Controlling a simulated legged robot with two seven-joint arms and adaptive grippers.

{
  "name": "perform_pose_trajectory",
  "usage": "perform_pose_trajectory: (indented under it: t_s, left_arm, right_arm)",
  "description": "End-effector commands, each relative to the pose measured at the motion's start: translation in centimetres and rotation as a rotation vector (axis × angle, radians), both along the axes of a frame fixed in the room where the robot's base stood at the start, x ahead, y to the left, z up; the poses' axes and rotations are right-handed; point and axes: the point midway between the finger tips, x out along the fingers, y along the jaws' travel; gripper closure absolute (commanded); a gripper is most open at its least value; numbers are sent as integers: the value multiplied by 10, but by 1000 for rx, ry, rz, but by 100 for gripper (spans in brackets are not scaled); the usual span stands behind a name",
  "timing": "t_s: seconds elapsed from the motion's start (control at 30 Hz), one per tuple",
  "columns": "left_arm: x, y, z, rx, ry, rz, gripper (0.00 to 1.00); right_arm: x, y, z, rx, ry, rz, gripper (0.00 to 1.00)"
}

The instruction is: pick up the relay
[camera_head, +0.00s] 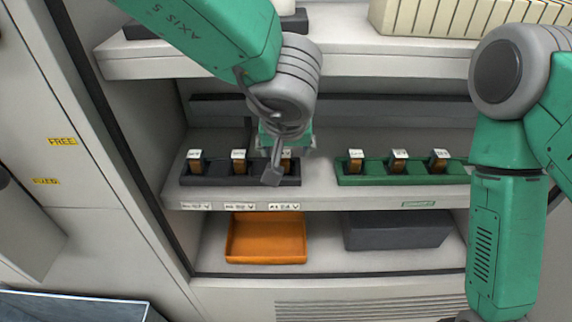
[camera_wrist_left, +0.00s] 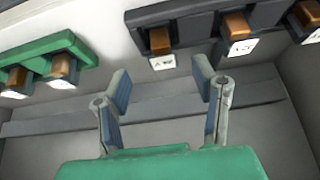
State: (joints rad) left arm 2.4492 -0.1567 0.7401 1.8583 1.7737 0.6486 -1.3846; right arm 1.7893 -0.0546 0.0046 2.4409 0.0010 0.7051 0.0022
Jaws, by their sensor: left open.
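Several small relays with copper-brown bodies and white labels sit in two holders on the middle shelf. The black holder (camera_head: 212,181) carries a left relay (camera_head: 195,163), a middle relay (camera_head: 238,163) and a right relay, partly hidden by my left gripper (camera_head: 281,168). The green holder (camera_head: 372,180) carries others, such as its left relay (camera_head: 355,163). In the left wrist view my left gripper (camera_wrist_left: 163,84) is open and empty. Its fingers stand apart just short of the black holder's end relay (camera_wrist_left: 160,41). The right arm shows, but its gripper is out of frame.
An orange bin (camera_head: 266,246) and a dark grey box (camera_head: 398,232) stand on the lower shelf. A cream slotted rack (camera_head: 460,18) stands on the upper shelf, whose edge (camera_head: 400,64) overhangs the work. The cabinet wall (camera_head: 130,150) closes the left side. Bare shelf separates the two holders.

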Motion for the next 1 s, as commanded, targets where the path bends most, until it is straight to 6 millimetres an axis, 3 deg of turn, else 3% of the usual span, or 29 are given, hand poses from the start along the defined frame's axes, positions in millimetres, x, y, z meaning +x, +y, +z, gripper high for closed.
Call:
perform_pose_trajectory:
  t_s: [0.33, 0.57, 0.6, 0.73, 0.77, 1.0]
  left_arm:
    - [21, 0, -42, 2, 1, 0, 47]
    - [23, 0, -42, 1, 0, 0, 47]
    - [23, 0, -42, 1, 0, 0, 50]
    - [23, 0, -42, 1, 0, 0, 96]
    - [23, 0, -42, 1, 1, 0, 100]
    - [23, 1, -43, 1, 1, 0, 100]
  right_arm:
    - [0, 0, -22, 0, 0, 0, 60]
    - [0, 0, -21, 0, 0, 0, 60]
    - [0, 0, -21, 0, 0, 0, 60]
    - [0, 0, -21, 0, 0, 0, 60]
    - [0, 0, -21, 0, 0, 0, 60]
    - [0, 0, -21, 0, 0, 0, 60]
